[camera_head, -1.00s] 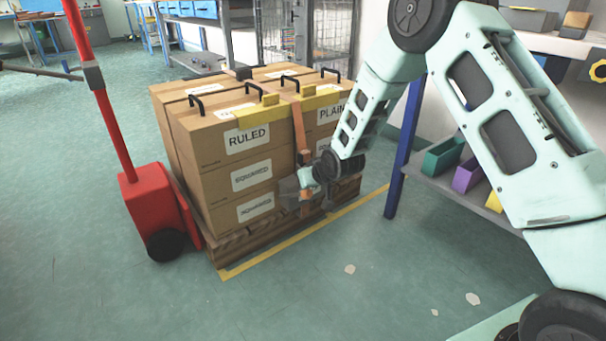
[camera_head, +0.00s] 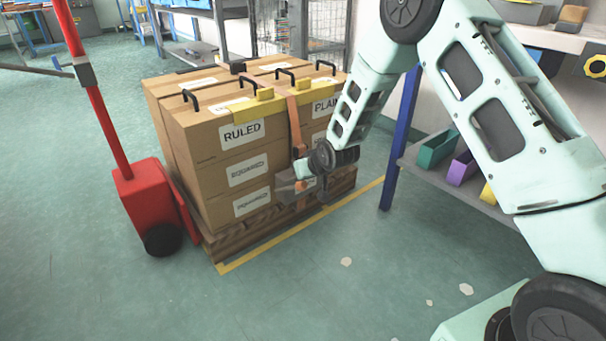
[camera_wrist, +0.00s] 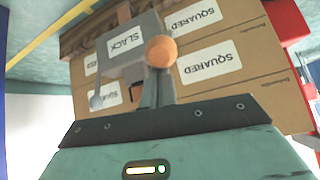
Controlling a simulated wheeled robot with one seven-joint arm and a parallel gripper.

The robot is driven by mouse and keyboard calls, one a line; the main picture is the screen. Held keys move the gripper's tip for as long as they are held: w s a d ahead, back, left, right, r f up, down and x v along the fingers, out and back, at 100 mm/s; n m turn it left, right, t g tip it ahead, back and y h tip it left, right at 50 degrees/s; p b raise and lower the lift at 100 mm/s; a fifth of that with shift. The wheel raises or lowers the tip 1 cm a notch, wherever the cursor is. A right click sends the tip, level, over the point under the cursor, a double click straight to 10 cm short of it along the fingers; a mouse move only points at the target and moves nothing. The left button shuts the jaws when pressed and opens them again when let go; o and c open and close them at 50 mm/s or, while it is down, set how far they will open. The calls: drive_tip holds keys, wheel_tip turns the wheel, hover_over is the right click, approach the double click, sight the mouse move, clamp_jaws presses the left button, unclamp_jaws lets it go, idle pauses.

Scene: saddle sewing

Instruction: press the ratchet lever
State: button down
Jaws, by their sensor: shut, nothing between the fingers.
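The ratchet, a grey body (camera_wrist: 125,52) with a white SLACK label, fills the upper middle of the wrist view. An orange ball knob (camera_wrist: 161,52) is just ahead of my gripper (camera_wrist: 157,88), which is shut with empty fingers. The knob overlaps the fingertips in the picture; I cannot tell whether they touch. In the head view my gripper (camera_head: 304,168) is at the front face of the stacked boxes, by the orange strap (camera_head: 294,120). The grey ratchet body (camera_head: 287,190) shows just below it, partly hidden by my arm.
Cardboard boxes (camera_head: 205,150) labelled RULED, SQUARED and PLAIN stand on a wooden pallet (camera_head: 235,240). A red pallet jack (camera_head: 145,200) is at the left. A shelf (camera_head: 435,180) with coloured bins on a blue post is at the right. The front floor is open.

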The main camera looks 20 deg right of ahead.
drive_tip(key=p+v, duration=0.4)
drive_tip(key=v, duration=0.5)
drive_tip(key=shift+s+d+r+p, duration=0.15)
drive_tip(key=shift+s+p, duration=0.15)
drive_tip(key=shift+s, duration=0.05)
